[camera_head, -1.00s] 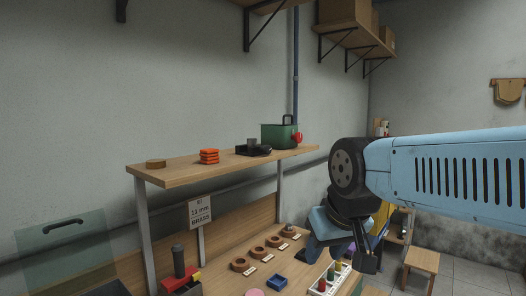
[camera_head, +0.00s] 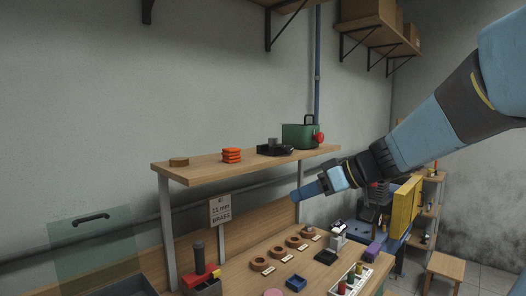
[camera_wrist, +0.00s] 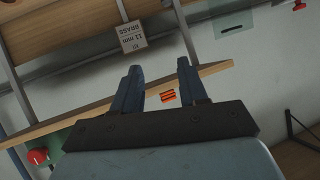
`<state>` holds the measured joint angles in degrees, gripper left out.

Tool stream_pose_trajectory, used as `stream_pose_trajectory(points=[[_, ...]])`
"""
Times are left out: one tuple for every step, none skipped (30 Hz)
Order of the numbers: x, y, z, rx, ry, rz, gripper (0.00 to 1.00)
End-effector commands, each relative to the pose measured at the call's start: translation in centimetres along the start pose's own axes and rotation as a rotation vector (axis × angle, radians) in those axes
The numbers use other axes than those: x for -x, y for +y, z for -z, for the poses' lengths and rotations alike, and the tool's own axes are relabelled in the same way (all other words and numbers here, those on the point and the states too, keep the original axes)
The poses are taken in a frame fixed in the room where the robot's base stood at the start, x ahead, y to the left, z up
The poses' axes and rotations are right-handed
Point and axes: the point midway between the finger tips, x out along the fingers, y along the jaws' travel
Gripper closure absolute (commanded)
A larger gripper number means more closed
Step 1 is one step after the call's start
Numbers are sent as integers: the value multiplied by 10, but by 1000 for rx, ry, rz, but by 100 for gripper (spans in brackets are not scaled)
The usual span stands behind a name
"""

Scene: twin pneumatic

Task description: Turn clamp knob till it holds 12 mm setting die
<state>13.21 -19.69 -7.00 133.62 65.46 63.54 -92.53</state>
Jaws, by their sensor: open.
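My gripper (camera_head: 297,194) is open and empty, held out above the back right of the bench and pointing left in the head view. In the wrist view its two fingers (camera_wrist: 159,68) are apart with nothing between them. Several brown ring-shaped pieces (camera_head: 276,253) lie in a row on the bench with small labels, too small to read; I cannot tell which is the 12 mm die. A red-and-black device with a dark upright cylinder (camera_head: 199,255) stands at the front left. I cannot tell whether it carries the clamp knob.
A wooden shelf (camera_head: 205,172) above the bench holds an orange stack (camera_head: 231,155), a black device (camera_head: 275,148) and a green box (camera_head: 298,136) with a red knob (camera_head: 319,138). A yellow panel (camera_head: 403,207) stands at right.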

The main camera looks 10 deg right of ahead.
Motion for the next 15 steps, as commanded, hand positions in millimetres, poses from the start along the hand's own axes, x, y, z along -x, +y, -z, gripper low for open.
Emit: stream_pose_trajectory(points=[[1, 15, 10, 36, 58, -8, 57], [2, 24, 15, 64, 95, -15, 57], [5, 35, 23, 102, 144, -30, 57], [8, 44, 29, 132, 181, -43, 57], [10, 53, 35, 162, 217, -61, 57], [14, 65, 42, 200, 260, -87, 57], [17, 74, 46, 228, 292, -107, 57], [20, 82, 50, 256, 320, -128, 57], [25, 93, 55, 290, 355, -159, 57], [29, 102, 59, 313, 377, -182, 57], [32, 108, 62, 336, 398, -204, 57], [36, 117, 65, 362, 422, -231, 57], [39, 122, 66, 380, 436, -250, 57], [42, 127, 68, 396, 449, -267, 57], [45, 133, 70, 413, 462, -288, 57]])
